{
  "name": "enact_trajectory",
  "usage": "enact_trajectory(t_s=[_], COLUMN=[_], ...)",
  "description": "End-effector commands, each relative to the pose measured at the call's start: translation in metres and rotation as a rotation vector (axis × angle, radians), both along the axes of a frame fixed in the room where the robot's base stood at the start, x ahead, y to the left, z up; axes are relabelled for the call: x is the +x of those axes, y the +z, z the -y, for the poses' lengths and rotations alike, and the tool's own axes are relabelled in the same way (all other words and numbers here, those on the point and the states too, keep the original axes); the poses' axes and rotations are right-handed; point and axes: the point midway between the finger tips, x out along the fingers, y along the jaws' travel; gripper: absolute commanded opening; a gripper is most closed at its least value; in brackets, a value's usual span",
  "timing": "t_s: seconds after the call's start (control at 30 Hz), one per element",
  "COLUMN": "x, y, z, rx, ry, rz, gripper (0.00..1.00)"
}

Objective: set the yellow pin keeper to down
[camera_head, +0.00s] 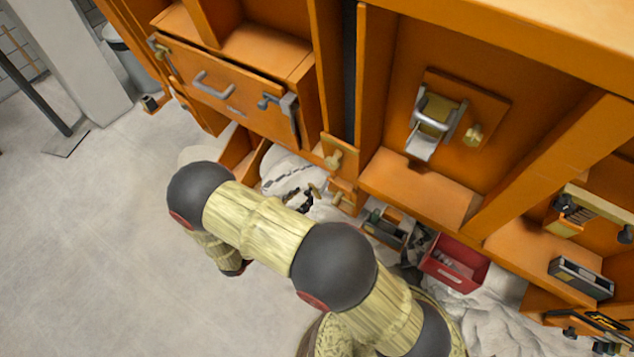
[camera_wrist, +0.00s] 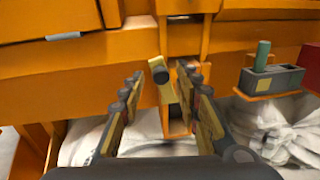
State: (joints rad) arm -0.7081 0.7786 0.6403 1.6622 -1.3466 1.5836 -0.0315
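A yellow keeper piece (camera_wrist: 168,88) with a dark round end shows in the wrist view, mounted on a narrow orange post below the cabinet front. It lies between my gripper's fingers in the picture, with no clear contact. My gripper (camera_wrist: 161,79) is open, one finger on each side of the keeper, and holds nothing. In the head view, my gripper (camera_head: 306,196) is small and partly hidden by my arm. Near it are a yellow piece on an orange post (camera_head: 336,158) and another lower down (camera_head: 343,197); I cannot tell which one the wrist view shows.
A grey holder (camera_wrist: 270,80) with a green peg stands right of the fingers. A drawer (camera_head: 222,92) with a metal handle is at upper left, and a red bin (camera_head: 452,262) sits to the right. The floor at left is open.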

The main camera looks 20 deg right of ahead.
Motion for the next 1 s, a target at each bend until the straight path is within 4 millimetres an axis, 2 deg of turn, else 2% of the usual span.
enact_trajectory(t_s=[0.17, 0.53, 0.7, 0.93, 1.0], x=[0.007, 0.031, 0.035, 0.036, 0.036], y=[-0.002, -0.002, -0.001, -0.001, -0.001], z=[0.014, 0.061, 0.068, 0.069, 0.069], rx=[-0.003, -0.002, -0.002, -0.002, -0.002], ry=[0.0, -0.001, 0.001, 0.001, 0.001], rz=[-0.001, -0.001, -0.001, -0.001, -0.001], gripper=[0.33, 0.33, 0.33, 0.33, 0.3])
